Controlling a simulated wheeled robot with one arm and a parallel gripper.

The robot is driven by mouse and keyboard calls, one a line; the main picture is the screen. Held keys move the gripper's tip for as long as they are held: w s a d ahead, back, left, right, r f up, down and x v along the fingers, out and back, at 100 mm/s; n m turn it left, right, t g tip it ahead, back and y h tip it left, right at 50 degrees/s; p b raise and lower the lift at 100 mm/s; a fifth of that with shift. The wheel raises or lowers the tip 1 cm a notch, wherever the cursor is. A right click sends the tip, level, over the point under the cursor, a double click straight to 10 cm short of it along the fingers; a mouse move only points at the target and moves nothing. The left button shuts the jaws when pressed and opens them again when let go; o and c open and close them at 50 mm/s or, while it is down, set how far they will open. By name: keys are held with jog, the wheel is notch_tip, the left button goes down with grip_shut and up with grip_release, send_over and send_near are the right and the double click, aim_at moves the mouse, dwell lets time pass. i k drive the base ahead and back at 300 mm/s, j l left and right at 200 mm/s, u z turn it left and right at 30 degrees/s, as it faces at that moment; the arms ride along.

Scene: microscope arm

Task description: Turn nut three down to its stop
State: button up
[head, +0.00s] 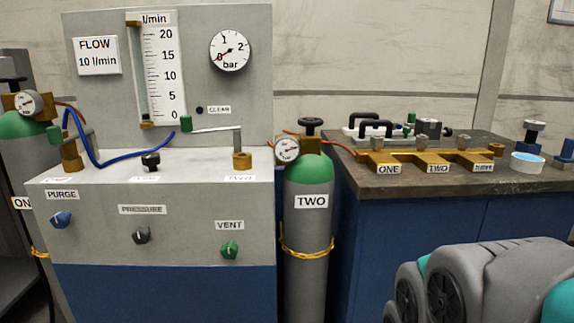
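A brass manifold (408,157) lies on the dark bench top at the right, with the labels ONE (389,170), TWO (438,168) and a third label (483,168) too small to read clearly, on its front. Small silver nuts stand on top of it. My gripper is not in view; only grey and teal parts of my arm show at the lower right.
A gas cylinder labelled TWO (310,240) stands left of the bench (400,188). A grey flow panel (100,185) fills the left. A white dish (527,163) and a blue-based post (534,132) stand right of the manifold; black-handled fittings (376,126) lie behind it.

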aim_at(464, 141)
jog(key=z, duration=0.6)
jog(key=i+l+z, duration=0.1)
jog(key=l, duration=0.2)
